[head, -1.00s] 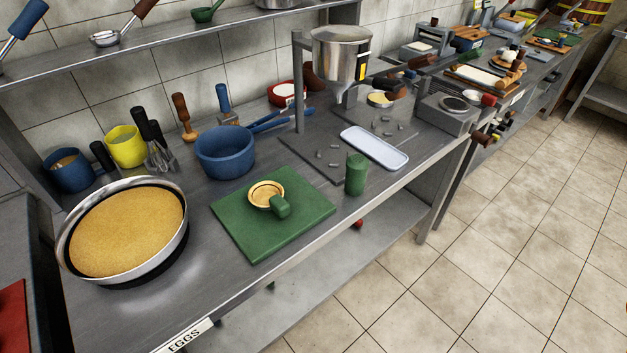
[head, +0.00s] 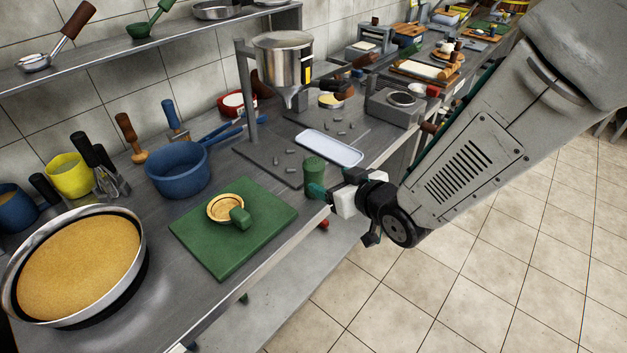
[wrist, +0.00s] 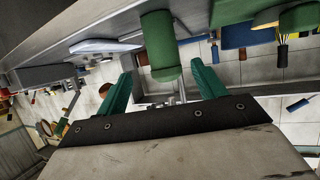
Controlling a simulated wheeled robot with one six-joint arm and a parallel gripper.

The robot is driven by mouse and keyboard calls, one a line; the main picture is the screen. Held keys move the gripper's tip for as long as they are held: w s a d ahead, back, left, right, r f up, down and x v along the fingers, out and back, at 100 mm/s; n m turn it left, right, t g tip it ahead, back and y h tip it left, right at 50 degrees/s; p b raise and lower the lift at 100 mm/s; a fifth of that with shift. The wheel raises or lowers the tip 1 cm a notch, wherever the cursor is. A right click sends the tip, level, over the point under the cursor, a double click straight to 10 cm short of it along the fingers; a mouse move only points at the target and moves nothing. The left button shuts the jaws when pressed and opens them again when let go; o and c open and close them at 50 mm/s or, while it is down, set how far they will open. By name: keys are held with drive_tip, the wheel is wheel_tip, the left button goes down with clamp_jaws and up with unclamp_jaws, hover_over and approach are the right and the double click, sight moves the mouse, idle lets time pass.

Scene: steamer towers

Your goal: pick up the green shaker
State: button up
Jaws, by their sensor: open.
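The green shaker (head: 314,172) stands upright on the steel counter, close to its front edge and beside the dark mat. My gripper (head: 320,190) reaches in from the right, with its teal fingertips at the shaker's near side. In the wrist view the shaker (wrist: 160,45) appears in line with the gap between the two spread teal fingers of my gripper (wrist: 162,68). The gripper is open and holds nothing. I cannot tell whether a finger touches the shaker.
A green board (head: 232,258) with a small tan bowl (head: 225,207) lies left of the shaker. A pale tray (head: 330,149) lies just behind it, below a metal dispenser (head: 283,60). A blue pot (head: 177,172) stands farther left. Open floor (head: 500,270) lies right of the counter.

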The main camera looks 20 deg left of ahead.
sight(320, 176)
drive_tip(key=shift+a+f, duration=0.2)
drive_tip(key=shift+a, duration=0.3)
drive_tip(key=x, duration=0.7)
drive_tip(key=shift+w+r, duration=0.1)
drive_tip(key=shift+w, duration=0.05)
drive_tip(key=c, duration=1.3)
drive_tip(key=shift+o, duration=0.2)
